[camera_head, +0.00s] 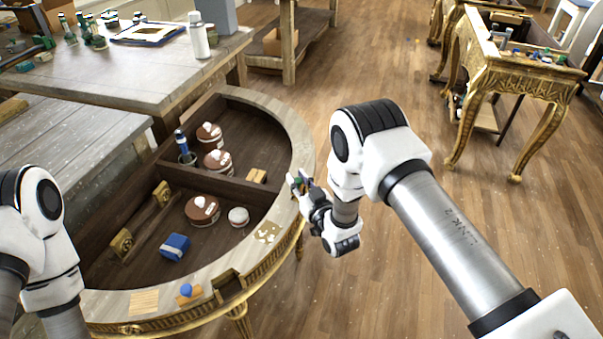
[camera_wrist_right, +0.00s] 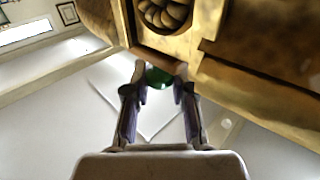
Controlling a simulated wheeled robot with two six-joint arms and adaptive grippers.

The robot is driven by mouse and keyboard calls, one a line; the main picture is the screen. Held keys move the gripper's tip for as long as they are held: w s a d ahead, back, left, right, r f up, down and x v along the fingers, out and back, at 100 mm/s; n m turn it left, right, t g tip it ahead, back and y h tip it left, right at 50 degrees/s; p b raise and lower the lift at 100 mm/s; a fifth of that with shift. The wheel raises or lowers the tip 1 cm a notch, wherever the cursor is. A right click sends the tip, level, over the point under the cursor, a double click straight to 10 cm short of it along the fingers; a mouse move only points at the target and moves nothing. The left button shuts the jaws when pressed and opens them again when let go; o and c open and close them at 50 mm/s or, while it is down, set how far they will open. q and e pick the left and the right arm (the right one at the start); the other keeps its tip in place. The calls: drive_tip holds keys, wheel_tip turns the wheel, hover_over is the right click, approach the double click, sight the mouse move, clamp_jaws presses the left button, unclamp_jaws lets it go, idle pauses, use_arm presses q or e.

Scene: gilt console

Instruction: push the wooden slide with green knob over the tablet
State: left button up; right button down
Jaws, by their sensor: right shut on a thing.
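My right gripper (camera_head: 298,184) is at the outer right rim of the half-round console (camera_head: 285,118). In the right wrist view its fingers (camera_wrist_right: 160,78) are closed about the green knob (camera_wrist_right: 158,79), in front of a brown wooden edge (camera_wrist_right: 155,57) that appears to be the slide. The gripper hides most of the slide in the head view. A pale speckled patch (camera_head: 267,232), perhaps the tablet, lies uncovered on the rim, nearer the camera than the gripper. My left arm shows at the left edge; its gripper is out of view.
A blue knob (camera_head: 186,290) stands on the front rim, near a tan panel (camera_head: 144,302) and a dark notch (camera_head: 229,284). Inside the console are round brown boxes (camera_head: 202,210), a blue box (camera_head: 174,247) and a white-topped jar (camera_head: 238,216). Floor right of the console is open.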

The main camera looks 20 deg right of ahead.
drive_tip(key=shift+s+a+f, duration=0.15)
drive_tip(key=c, duration=1)
unclamp_jaws()
drive_tip(key=s+d, duration=0.2)
drive_tip(key=s, duration=0.9)
drive_tip(key=shift+s, duration=0.4)
drive_tip(key=shift+d, duration=0.1)
drive_tip(key=s+d+f+m+g+h, duration=0.1)
drive_tip(key=s+d+f+g, duration=0.1)
drive_tip(key=s+f+g, duration=0.4)
drive_tip(key=s+d+f+m+g+h, duration=0.1)
drive_tip(key=s+d+f+g+h, duration=0.15)
drive_tip(key=s+f, duration=0.5)
drive_tip(key=s+f+g, duration=0.2)
drive_tip(key=s+g, duration=0.7)
drive_tip(key=s, duration=0.7)
drive_tip(key=shift+s+d+f+m, duration=0.2)
drive_tip(key=shift+d+m, duration=0.1)
drive_tip(key=shift+d, duration=0.15)
